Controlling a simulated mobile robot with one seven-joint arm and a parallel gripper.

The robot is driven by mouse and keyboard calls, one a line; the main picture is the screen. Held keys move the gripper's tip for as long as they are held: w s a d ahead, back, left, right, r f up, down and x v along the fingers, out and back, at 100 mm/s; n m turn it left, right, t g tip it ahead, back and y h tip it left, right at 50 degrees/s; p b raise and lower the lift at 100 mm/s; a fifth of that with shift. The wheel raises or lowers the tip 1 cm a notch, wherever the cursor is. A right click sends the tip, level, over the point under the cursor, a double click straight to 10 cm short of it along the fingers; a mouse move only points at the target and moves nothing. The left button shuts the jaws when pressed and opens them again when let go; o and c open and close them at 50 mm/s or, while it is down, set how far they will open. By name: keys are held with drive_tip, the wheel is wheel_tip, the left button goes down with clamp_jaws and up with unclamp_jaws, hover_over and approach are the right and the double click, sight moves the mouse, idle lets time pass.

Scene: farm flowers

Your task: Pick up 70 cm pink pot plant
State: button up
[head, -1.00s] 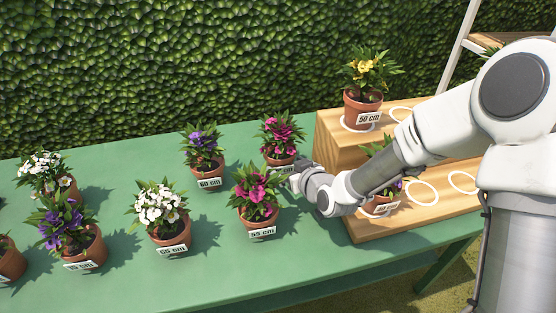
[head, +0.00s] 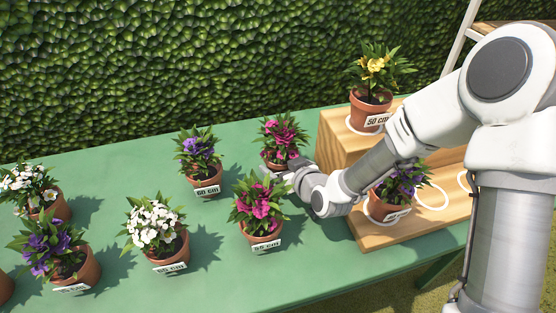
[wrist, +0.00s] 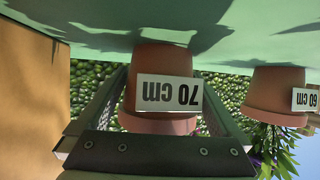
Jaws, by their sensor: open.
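The 70 cm pink pot plant (head: 281,137) stands upright on the green table, at the back beside the wooden stand. In the wrist view, which is upside down, its terracotta pot (wrist: 166,66) with the "70 cm" label fills the space between my fingers. My gripper (wrist: 163,100) is open, with one finger on each side of the pot. In the head view my gripper (head: 287,174) is at the front of this pot and hides its label. I cannot tell whether the fingers touch the pot.
Another pink plant (head: 257,207) stands close in front. The purple 60 cm plant (head: 200,157) is to the left. White plants and another purple plant stand further left. A wooden stepped stand (head: 343,145) at right holds a yellow 50 cm plant (head: 371,90) and a purple plant (head: 394,197).

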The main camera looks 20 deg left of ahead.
drive_tip(key=shift+w+a+f, duration=0.15)
drive_tip(key=shift+a, duration=0.05)
drive_tip(key=c, duration=1.5)
